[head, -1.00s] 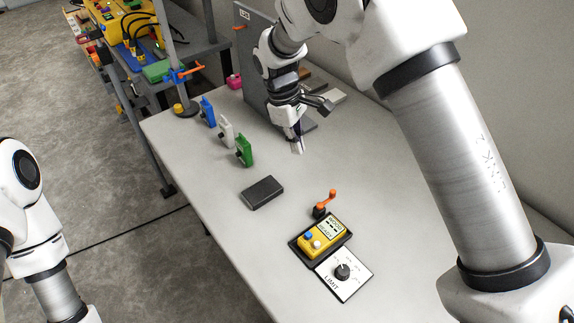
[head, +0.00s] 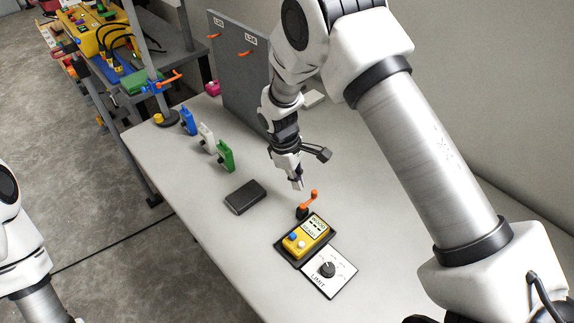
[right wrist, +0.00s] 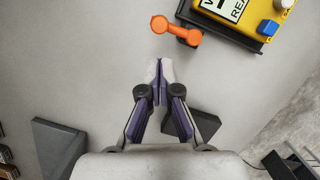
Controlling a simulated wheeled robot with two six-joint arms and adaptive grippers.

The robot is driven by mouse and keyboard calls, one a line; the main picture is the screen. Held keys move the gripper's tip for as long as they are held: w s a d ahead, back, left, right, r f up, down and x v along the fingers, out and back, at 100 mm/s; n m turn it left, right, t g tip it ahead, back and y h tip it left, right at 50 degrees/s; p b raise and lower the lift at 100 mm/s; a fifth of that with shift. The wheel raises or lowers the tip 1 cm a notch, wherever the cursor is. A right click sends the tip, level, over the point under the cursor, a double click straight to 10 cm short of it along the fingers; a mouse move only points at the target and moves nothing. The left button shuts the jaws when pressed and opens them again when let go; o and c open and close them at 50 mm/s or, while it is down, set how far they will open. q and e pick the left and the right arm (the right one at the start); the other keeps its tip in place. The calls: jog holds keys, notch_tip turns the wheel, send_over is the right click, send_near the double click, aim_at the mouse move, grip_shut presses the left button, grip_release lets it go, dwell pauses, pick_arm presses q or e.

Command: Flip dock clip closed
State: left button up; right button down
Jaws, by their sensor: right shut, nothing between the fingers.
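The dock clip shows as an orange lever (head: 309,198) on a small black base, standing up and leaning to the right at the back corner of the black dock (head: 284,255). The dock holds a yellow meter (head: 306,236) with a blue and a white knob. In the right wrist view the orange lever (right wrist: 176,31) lies just beyond my fingertips, beside the yellow meter (right wrist: 236,16). My right gripper (head: 298,187) is shut and empty, a little behind the lever and apart from it; its closed tips also show in the right wrist view (right wrist: 158,72). My left gripper is out of view.
A white dial card (head: 343,275) lies in front of the dock. A black box (head: 245,197) lies to the left. Green (head: 226,156), white (head: 206,139) and blue (head: 188,121) clamp-like pieces stand further back. A grey panel (head: 238,75) stands behind. Bare table surrounds the lever's right side.

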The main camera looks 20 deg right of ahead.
jog(key=shift+s+d+r, duration=0.15)
jog(key=shift+s+d, duration=0.6)
jog(key=shift+s, duration=0.2)
jog(key=shift+w+a, duration=0.1)
jog(key=shift+w, duration=0.05)
